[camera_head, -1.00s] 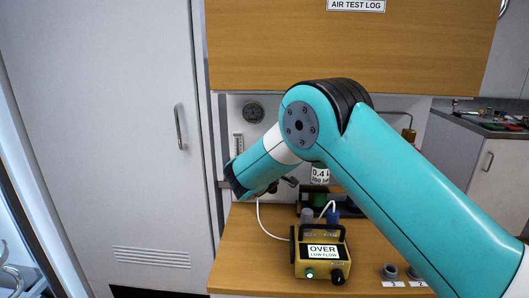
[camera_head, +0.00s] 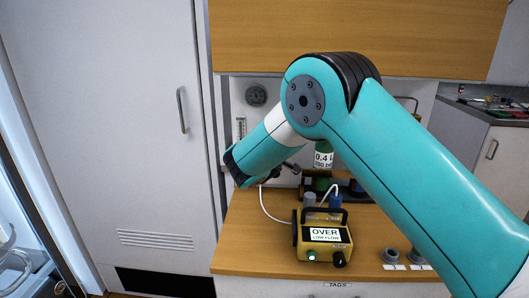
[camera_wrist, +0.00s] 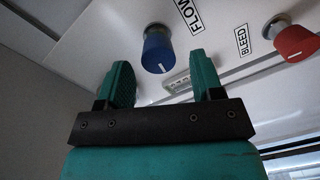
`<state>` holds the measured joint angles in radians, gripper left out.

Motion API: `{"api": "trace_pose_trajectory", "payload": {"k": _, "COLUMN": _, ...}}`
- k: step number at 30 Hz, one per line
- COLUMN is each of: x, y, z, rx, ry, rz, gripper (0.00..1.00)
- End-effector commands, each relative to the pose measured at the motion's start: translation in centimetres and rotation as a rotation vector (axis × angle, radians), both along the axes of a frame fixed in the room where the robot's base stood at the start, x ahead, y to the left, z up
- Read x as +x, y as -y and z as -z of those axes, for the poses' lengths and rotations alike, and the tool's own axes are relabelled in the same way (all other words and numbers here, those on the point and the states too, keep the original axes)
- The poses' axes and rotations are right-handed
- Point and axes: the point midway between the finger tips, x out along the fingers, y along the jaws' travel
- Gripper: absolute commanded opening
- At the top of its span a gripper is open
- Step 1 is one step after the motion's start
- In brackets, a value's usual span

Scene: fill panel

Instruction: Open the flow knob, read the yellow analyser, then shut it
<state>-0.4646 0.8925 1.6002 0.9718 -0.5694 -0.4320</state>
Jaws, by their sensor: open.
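The yellow analyser (camera_head: 322,255) stands on the wooden counter, its display reading OVER, LOW FLOW, with a green light lit on its front. The blue flow knob (camera_wrist: 158,50) shows in the wrist view beside a FLOW label, with a white mark on its face. My gripper (camera_wrist: 163,82) is open and empty, its two green fingers apart. The knob appears beyond the fingers, nearer the left one, and no contact shows. In the head view my arm hides the knob, and the fingers are mostly hidden.
A red knob (camera_wrist: 295,42) labelled BLEED is to the right of the flow knob. A round gauge (camera_head: 256,95) is on the back panel. A white tube (camera_head: 268,212) runs by the analyser. Grey fittings (camera_head: 390,255) sit at the counter's right. A tall white cabinet door (camera_head: 110,130) stands left.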

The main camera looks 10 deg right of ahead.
Motion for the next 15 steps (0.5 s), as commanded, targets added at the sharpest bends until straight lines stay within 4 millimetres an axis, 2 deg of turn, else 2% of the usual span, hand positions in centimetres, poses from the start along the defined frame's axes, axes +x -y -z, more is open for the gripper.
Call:
{"api": "trace_pose_trajectory", "payload": {"k": 9, "x": -7.6, "y": -2.6, "z": -0.1, "rx": -0.002, "ry": 0.0, "rz": -0.006, "gripper": 0.6}}
{"api": "trace_pose_trajectory", "payload": {"k": 15, "x": -11.9, "y": -3.9, "z": -0.4, "rx": -0.002, "ry": 0.001, "rz": -0.006, "gripper": 0.6}}
